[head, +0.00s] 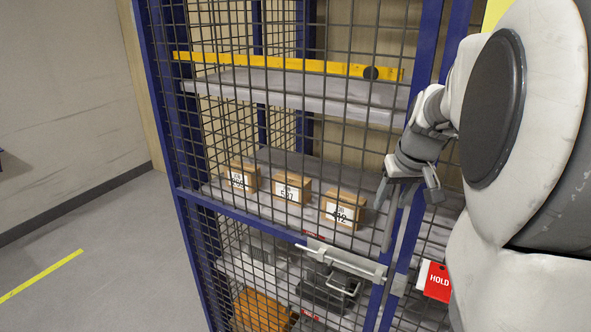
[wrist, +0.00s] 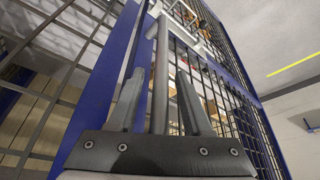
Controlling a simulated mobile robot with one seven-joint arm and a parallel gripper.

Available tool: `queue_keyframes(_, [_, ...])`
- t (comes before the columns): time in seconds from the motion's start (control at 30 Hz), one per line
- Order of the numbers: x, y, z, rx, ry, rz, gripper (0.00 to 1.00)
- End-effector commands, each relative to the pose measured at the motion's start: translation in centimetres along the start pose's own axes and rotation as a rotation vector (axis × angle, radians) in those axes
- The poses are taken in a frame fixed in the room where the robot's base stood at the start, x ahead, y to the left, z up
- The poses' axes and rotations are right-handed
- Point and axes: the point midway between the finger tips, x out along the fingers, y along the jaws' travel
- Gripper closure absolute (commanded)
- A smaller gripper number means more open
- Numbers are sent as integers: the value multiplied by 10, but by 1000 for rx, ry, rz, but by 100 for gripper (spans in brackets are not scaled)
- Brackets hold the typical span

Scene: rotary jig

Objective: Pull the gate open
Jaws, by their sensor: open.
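The gate (head: 250,210) is a mesh panel in a blue frame, and it looks closed across the front of a shelf cage. A grey vertical pull bar (head: 390,222) stands near its right edge, and a grey slide latch (head: 345,262) sits lower. My gripper (head: 408,190) is at the upper part of the bar, its fingers apart. In the wrist view, the bar (wrist: 162,60) runs between the two open fingers of my gripper (wrist: 160,76), with gaps showing on both sides. The bar's upper end in the head view is partly hidden by my gripper.
Behind the mesh are shelves (head: 300,92) with several cardboard boxes (head: 291,188). A red HOLD tag (head: 437,281) hangs right of the latch. The floor (head: 95,235) at left is clear, with a yellow line.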

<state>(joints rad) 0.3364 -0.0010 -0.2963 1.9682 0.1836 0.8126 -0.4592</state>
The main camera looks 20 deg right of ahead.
Motion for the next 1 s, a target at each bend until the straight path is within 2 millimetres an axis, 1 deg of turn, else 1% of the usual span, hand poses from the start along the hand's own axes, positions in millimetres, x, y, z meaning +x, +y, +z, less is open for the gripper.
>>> queue_keyframes(0.07, [0, 0, 0, 0, 0, 0, 50])
queue_keyframes(0.1, [0, 0, 0, 0, 0, 0, 52])
queue_keyframes(0.37, [-1, 0, 0, 0, 0, 0, 99])
queue_keyframes(1.0, [-1, 0, 0, -1, 1, 0, 100])
